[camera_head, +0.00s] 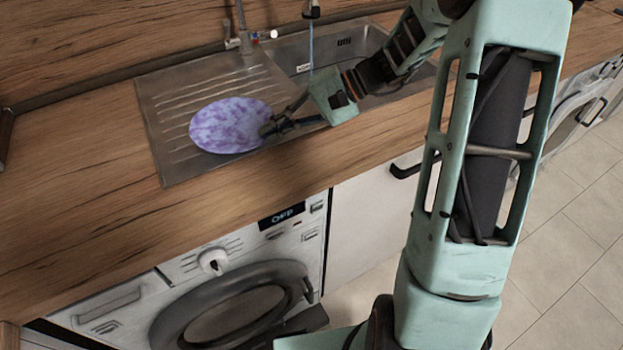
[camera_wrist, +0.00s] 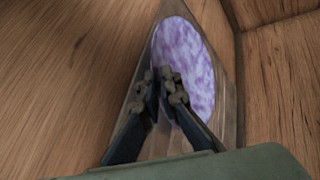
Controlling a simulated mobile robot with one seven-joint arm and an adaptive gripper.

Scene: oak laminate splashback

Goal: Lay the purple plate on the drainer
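The purple plate (camera_head: 228,124), round with mottled white and purple marks, is over the left part of the steel drainer (camera_head: 172,93). It looks nearly level; I cannot tell whether it touches the ribbed surface. My gripper (camera_head: 268,129) is at the plate's right rim, reaching in from the right. In the wrist view, the fingertips (camera_wrist: 165,86) are close together, with the near rim of the plate (camera_wrist: 190,60) between them. One finger overlaps the plate's face and the other is at its outer side, so the gripper appears shut on the rim.
The sink basin (camera_head: 350,48) is right of the drainer, with a tap (camera_head: 243,38) behind. The wooden worktop (camera_head: 90,170) is clear to the left and front. A wooden splashback (camera_head: 100,40) rises behind. A washing machine (camera_head: 215,265) stands below the front edge.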

